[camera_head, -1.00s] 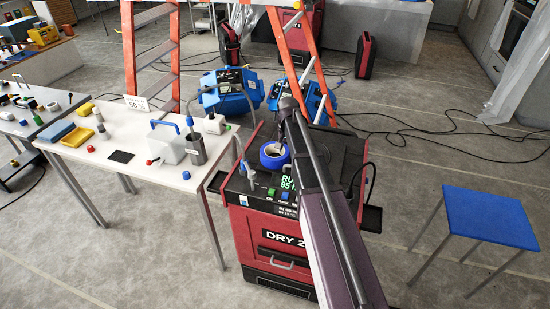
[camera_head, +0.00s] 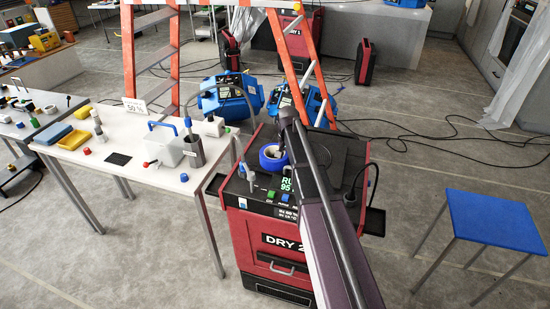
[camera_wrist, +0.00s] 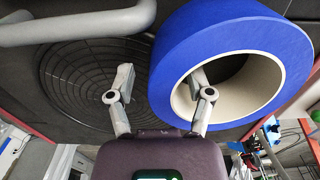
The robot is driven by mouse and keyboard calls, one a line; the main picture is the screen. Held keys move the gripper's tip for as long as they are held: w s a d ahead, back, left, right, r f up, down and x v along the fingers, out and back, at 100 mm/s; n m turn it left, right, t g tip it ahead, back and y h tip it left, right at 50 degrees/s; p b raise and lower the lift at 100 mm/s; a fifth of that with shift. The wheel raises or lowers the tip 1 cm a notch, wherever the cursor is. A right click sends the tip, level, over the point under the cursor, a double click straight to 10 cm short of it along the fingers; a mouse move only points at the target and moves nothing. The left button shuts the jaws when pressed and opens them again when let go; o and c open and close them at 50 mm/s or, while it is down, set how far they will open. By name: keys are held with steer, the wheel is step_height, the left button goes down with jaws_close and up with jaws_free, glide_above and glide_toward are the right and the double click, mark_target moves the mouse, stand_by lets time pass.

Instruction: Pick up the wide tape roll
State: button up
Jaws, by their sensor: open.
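The wide tape roll (camera_head: 267,162) is blue with a pale core and lies flat on top of the red and black dryer (camera_head: 290,248). In the wrist view the roll (camera_wrist: 225,32) fills the upper right. My gripper (camera_wrist: 161,77) is open, with its two fingers apart. The right finger shows over the roll's pale hollow, and the left finger is outside the ring, over a round black grille (camera_wrist: 85,80). The roll's wall lies between them. I cannot tell whether either finger touches it. In the head view my arm hides most of the gripper.
A grey handle (camera_wrist: 75,25) runs beside the roll. A white table (camera_head: 130,150) with small items stands left of the dryer. An orange ladder (camera_head: 305,60) and blue machines (camera_head: 228,98) stand behind. A blue stool (camera_head: 492,221) is at right, with open floor between.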

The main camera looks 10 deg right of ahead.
jaws_close()
steer(key=shift+r, duration=0.1)
stand_by(0.4)
step_height(320, 180, up, 10)
steer(key=p, duration=1)
stand_by(1.0)
